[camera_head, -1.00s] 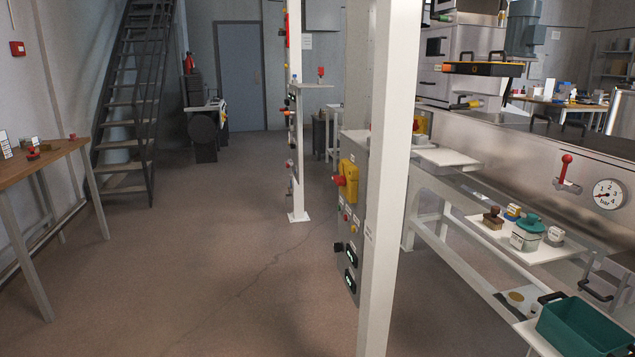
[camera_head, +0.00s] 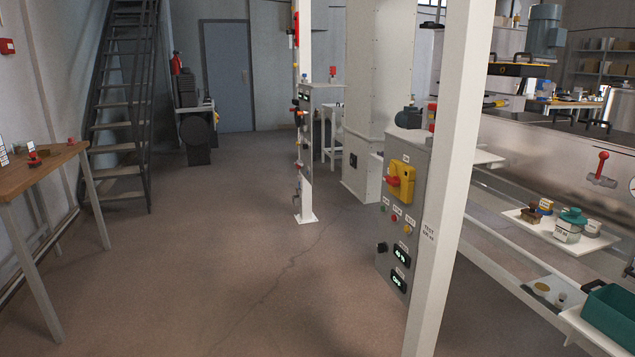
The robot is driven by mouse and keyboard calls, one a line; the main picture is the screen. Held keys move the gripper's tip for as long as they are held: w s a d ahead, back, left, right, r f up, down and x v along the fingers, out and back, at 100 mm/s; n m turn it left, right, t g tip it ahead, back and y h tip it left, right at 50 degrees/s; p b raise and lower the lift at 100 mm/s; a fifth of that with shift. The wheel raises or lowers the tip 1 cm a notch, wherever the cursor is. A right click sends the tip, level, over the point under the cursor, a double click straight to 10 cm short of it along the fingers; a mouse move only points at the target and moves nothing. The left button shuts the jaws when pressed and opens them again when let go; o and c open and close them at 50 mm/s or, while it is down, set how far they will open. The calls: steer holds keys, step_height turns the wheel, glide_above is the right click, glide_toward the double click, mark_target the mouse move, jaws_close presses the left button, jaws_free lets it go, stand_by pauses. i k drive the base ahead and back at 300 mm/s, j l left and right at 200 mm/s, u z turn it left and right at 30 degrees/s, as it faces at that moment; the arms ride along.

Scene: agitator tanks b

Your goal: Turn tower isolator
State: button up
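A grey control panel (camera_head: 412,160) stands upright behind a white post, right of centre in the head view. On its upper part is a yellow isolator plate with a red rotary handle (camera_head: 394,181). Small buttons and a black knob (camera_head: 382,247) sit below it, beside two dark displays with lit readouts (camera_head: 401,256). A second, narrower panel with several controls (camera_head: 303,118) is on a thinner white post further back. I cannot read which panel is labelled tower. My gripper is not in view.
The near white post (camera_head: 450,160) stands just right of the grey panel. A steel bench with a shelf (camera_head: 590,240) and a green bin (camera_head: 610,318) fills the right. A wooden table (camera_head: 50,175) and a dark staircase (camera_head: 122,110) are at left. The middle floor (camera_head: 220,260) is clear.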

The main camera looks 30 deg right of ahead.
mark_target(394, 181)
steer(key=i+j+u, duration=0.8)
steer(key=i+z, duration=0.45)
steer(key=i, duration=0.15)
steer(key=i+j+z, duration=0.25)
steer(key=i+z, duration=0.25)
steer(key=i+l+z, duration=0.1)
steer(key=i+z, duration=0.55)
steer(key=z, duration=0.2)
steer(key=i+j+z, duration=0.15)
steer(key=i+z, duration=0.25)
steer(key=i+l+z, duration=0.1)
steer(key=i+z, duration=0.2)
steer(key=z, duration=0.15)
steer(key=i+z, duration=0.3)
steer(key=z, duration=0.15)
